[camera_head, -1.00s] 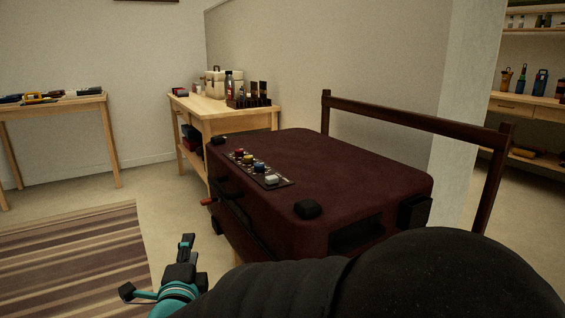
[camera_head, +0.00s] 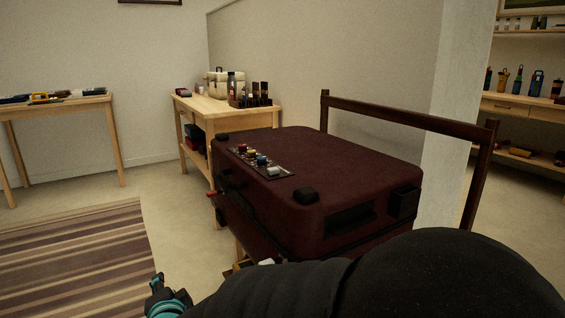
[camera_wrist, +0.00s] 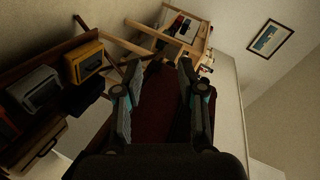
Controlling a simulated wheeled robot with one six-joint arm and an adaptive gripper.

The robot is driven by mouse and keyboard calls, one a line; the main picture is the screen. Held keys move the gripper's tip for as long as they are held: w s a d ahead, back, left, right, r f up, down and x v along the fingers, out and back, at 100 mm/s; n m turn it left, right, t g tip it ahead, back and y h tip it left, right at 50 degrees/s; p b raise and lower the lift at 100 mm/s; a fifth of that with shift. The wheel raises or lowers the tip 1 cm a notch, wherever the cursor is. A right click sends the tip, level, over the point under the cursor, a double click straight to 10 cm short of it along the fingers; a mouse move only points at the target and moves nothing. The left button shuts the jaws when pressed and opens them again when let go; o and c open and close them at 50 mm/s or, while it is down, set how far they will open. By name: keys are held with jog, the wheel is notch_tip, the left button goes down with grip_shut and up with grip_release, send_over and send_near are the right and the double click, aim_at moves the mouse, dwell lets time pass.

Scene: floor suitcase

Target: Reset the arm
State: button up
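My gripper (camera_wrist: 159,66) shows in the wrist view with its two dark and teal fingers spread apart and nothing between them. In the head view, part of my gripper (camera_head: 158,286) shows at the lower left, beside and below the suitcase; the rest is cut off by the frame edge and my dark arm. The dark red suitcase (camera_head: 355,165) stands at the centre of the head view, with a panel of coloured knobs (camera_head: 262,161) on top. Dark red also shows behind my fingers in the wrist view.
A wooden table (camera_head: 240,122) with a cream case and bottles stands behind the suitcase. A dark wooden rail (camera_head: 405,119) runs along its right. A striped rug (camera_head: 75,260) lies on the left floor. In the wrist view, a yellow box (camera_wrist: 86,60) sits on a shelf at left.

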jog(key=s+a+f+n+g+y, duration=0.1)
jog(key=s+f+n+g, duration=0.2)
jog(key=s+n, duration=0.1)
jog(key=s+d+n+g+h+p, duration=0.1)
jog(key=s+d+n+g+p, duration=0.1)
jog(key=s+d+n+g, duration=0.55)
jog(key=s+d+r+m+t+h+p, duration=0.1)
jog(key=d+r, duration=0.3)
jog(key=d, duration=0.7)
jog(key=s+d+r+t+h+p, duration=0.1)
jog(key=d+r, duration=0.4)
jog(key=d, duration=0.7)
jog(key=s+d+r+m+t+h+p, duration=0.1)
jog(key=s+d+r+h+p, duration=0.2)
jog(key=d, duration=0.8)
notch_tip(320, 180, up, 2)
jog(key=shift+s+d+r+m+h+p, duration=0.2)
jog(key=shift+s+m+h+p, duration=0.15)
jog(key=shift+h+p, duration=0.2)
